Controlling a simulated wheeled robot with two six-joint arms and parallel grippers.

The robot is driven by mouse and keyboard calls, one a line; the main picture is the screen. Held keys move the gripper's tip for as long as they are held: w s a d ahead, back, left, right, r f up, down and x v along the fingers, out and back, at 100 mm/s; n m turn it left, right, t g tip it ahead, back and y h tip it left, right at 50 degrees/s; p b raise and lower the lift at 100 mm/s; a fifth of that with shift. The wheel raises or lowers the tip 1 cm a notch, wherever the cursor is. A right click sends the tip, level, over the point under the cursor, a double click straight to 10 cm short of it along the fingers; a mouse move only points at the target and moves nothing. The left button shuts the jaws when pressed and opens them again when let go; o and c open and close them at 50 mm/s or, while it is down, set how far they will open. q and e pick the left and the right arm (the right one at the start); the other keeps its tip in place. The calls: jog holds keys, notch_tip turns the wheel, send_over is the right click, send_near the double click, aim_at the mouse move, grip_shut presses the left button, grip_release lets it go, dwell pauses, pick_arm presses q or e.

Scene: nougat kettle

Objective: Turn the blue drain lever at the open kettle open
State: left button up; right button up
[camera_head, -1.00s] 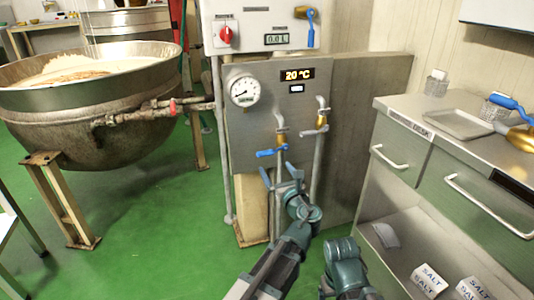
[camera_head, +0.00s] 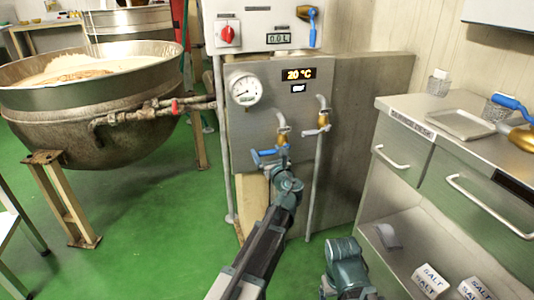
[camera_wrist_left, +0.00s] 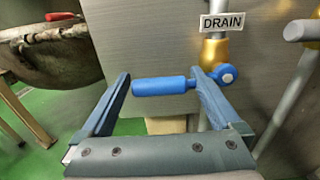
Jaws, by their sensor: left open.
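The blue drain lever (camera_wrist_left: 165,86) lies roughly horizontal in the left wrist view, its grip pointing left from a round blue hub on the brass valve (camera_wrist_left: 213,55). A DRAIN sign (camera_wrist_left: 222,22) is above it. In the head view the lever (camera_head: 268,153) is low on the grey panel, partly covered by my gripper. My left gripper (camera_wrist_left: 160,78) is open, with one finger beyond the lever's free end and the other close to the hub. I cannot tell whether either finger touches it. My right gripper is not visible; only a teal part of my right arm shows.
The open kettle (camera_head: 110,132) with pale contents stands at the left. A second brass valve (camera_head: 309,139) is right of the drain valve on the panel (camera_head: 345,120). A steel cabinet (camera_head: 400,140) stands at the right. Green floor is clear between.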

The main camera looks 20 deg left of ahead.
pick_arm(q)
grip_shut()
dwell(0.3)
jog(key=shift+f+n+b, duration=0.8)
jog(key=shift+f+n, duration=0.05)
jog(key=shift+n, duration=0.05)
jog(key=w+d+f+n+b, duration=0.4)
jog(key=d+f+n+b, duration=0.2)
jog(key=n, duration=1)
jog(key=shift+w+d+f, duration=0.15)
jog(key=shift+d+f, duration=0.05)
grip_release()
